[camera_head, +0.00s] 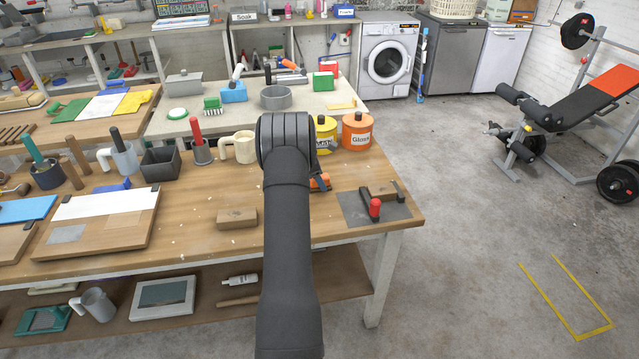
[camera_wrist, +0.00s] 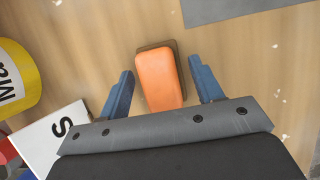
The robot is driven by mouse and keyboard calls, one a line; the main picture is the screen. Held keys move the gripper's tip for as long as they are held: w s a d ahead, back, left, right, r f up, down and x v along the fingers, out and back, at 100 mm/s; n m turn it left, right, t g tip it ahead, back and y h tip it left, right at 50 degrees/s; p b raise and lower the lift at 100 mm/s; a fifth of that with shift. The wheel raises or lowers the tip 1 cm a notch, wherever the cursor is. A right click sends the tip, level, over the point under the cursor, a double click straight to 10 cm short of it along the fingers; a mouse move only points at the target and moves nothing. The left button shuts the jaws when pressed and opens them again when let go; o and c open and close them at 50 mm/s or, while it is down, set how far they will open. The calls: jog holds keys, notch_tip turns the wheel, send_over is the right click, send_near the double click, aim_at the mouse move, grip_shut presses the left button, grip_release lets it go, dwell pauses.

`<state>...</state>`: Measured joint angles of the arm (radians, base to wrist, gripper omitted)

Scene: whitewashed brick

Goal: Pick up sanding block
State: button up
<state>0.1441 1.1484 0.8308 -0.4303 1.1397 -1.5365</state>
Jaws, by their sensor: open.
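The sanding block (camera_wrist: 160,80) appears to be the orange-topped block with a brown base in the wrist view, lying on the wooden bench. My gripper (camera_wrist: 161,67) is open, with one blue finger on the left of the block and one on the right. A gap shows between each finger and the block. In the head view, only a small orange part of the block (camera_head: 321,181) shows beside my arm, which hides the rest and my fingers.
A yellow tin (camera_wrist: 14,82) and a white card (camera_wrist: 52,138) lie left of my gripper. A grey sheet (camera_head: 358,211) with a red-knobbed tool (camera_head: 375,208) is to the right. A wooden block (camera_head: 237,218) lies left of my arm; an orange tin (camera_head: 356,133) stands behind.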

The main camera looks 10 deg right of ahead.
aim_at(324, 176)
jog(key=c, duration=1.1)
jog(key=shift+r, duration=0.15)
notch_tip(324, 176, up, 4)
jog(key=shift+r, duration=0.1)
jog(key=s+d+r, duration=0.6)
jog(key=s+d, duration=0.2)
jog(key=shift+s+d+r, duration=0.15)
jog(key=shift+r, duration=0.15)
jog(key=o, duration=0.5)
jog(key=c, duration=0.4)
jog(key=shift+o, duration=0.2)
jog(key=d+n+t+y, duration=0.1)
jog(key=d+n+t, duration=0.2)
jog(key=d+n, duration=0.4)
jog(key=shift+s+d+r+n, duration=0.15)
jog(key=shift+s+n, duration=0.15)
jog(key=shift+n, duration=0.7)
